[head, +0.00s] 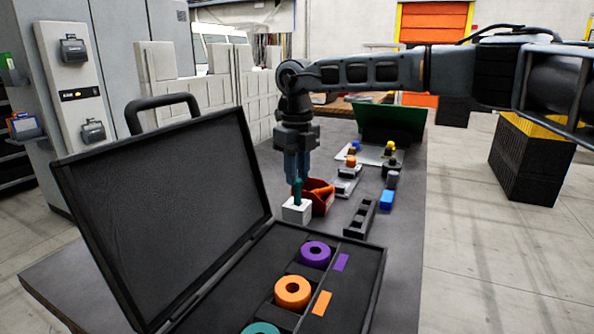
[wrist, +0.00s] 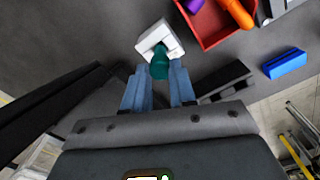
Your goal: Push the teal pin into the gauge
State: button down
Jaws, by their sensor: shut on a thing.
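The teal pin (head: 297,191) is upright between the fingertips of my gripper (head: 297,178). It also shows in the wrist view (wrist: 159,66), between the two blue-grey fingers (wrist: 158,74), which are shut on it. The white block, which looks like the gauge (head: 296,211), stands on the table directly below the pin. In the wrist view the gauge (wrist: 171,38) shows a dark opening on its top, and the pin's lower end is at this opening. I cannot tell how deep the pin sits in it.
A red bin (head: 323,203) with orange and purple pieces stands close behind the gauge. An open black case (head: 366,282) with purple, orange and teal rings is in front. A dark slotted rack (head: 359,218) and a blue block (head: 387,200) lie to the right.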

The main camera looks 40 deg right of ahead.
jog(key=shift+f, duration=0.5)
dwell(0.3)
jog(key=shift+c, duration=2.3)
grip_release()
notch_tip(320, 180, up, 9)
jog(key=p, duration=0.5)
jog(key=shift+c, duration=0.2)
grip_shut()
